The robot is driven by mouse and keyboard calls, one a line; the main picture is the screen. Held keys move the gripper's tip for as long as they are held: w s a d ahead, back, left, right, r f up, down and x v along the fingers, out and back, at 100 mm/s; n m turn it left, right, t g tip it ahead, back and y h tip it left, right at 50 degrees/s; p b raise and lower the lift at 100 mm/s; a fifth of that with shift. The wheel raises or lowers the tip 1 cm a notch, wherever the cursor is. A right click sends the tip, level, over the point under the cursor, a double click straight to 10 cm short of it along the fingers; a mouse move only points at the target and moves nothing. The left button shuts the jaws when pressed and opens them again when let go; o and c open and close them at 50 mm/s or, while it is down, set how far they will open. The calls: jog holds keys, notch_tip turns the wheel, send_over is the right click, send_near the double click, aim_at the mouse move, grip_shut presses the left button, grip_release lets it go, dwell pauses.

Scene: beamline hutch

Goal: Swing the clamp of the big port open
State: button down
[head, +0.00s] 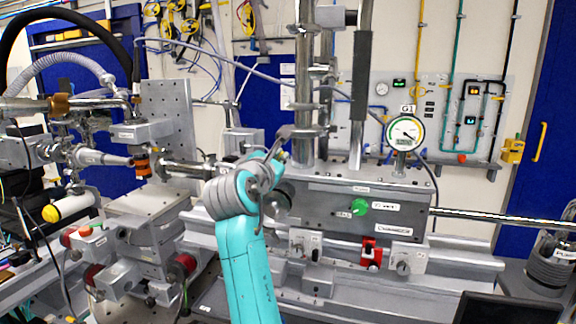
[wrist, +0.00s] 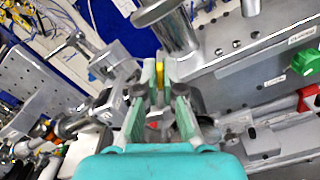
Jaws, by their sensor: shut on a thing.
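My gripper (head: 276,158) is at the left end of the grey vacuum chamber (head: 400,205), just under the tall steel column. In the wrist view my gripper (wrist: 160,72) has its fingers close together on a small yellow part (wrist: 160,73), which looks like the handle of the clamp. The fingers and the arm cover most of the clamp. The big port on the chamber's left end is mostly hidden behind my wrist, so I cannot tell how far the clamp stands open.
A round pressure gauge (head: 404,132) and a green knob (head: 359,206) are on the chamber. A red block (head: 371,250) sits on the rail below. A perforated upright plate (head: 168,118) and beamline pipes stand close on the left.

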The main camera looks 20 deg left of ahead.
jog(key=shift+a+r+n, duration=0.2)
jog(key=shift+a+n, duration=0.3)
jog(key=shift+a, duration=0.05)
jog(key=c, duration=1.3)
grip_release()
jog(key=shift+a, duration=0.1)
jog(key=s, duration=1.2)
jog(key=shift+a, duration=0.15)
